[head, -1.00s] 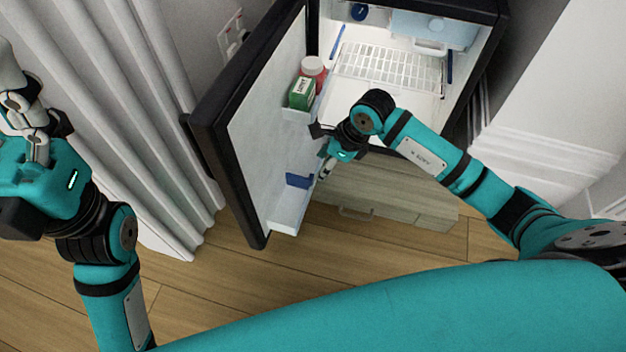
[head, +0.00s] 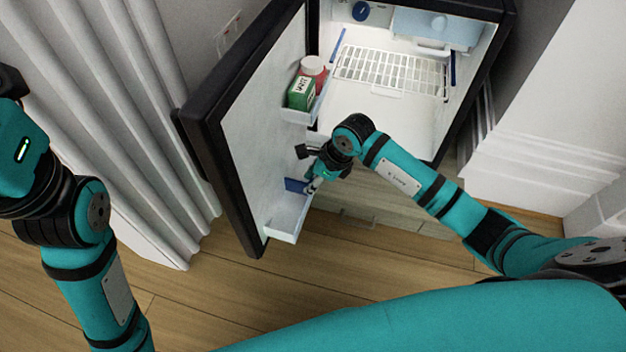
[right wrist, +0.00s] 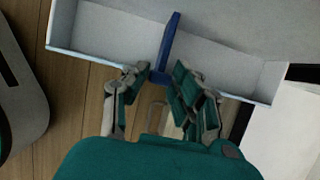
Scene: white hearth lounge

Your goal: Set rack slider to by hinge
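The blue rack slider (head: 297,185) stands across the lower door rack (head: 283,228) of the open mini fridge. In the right wrist view the slider (right wrist: 169,42) is upright partway along the white rack (right wrist: 103,29), with rack room on both sides. My right gripper (head: 311,188) is at the rack's front edge. In the right wrist view its fingers (right wrist: 157,75) are apart, with the slider's lower end in the gap between the tips. I cannot tell whether either finger touches it. My left gripper (head: 12,82) is mostly cut off at the left edge.
The fridge door (head: 240,130) stands wide open at left. A green box (head: 302,93) and a red jar with a white lid (head: 315,70) sit in the upper door rack. A wire shelf (head: 390,72) is inside the fridge. A pleated curtain (head: 140,120) hangs left of the door.

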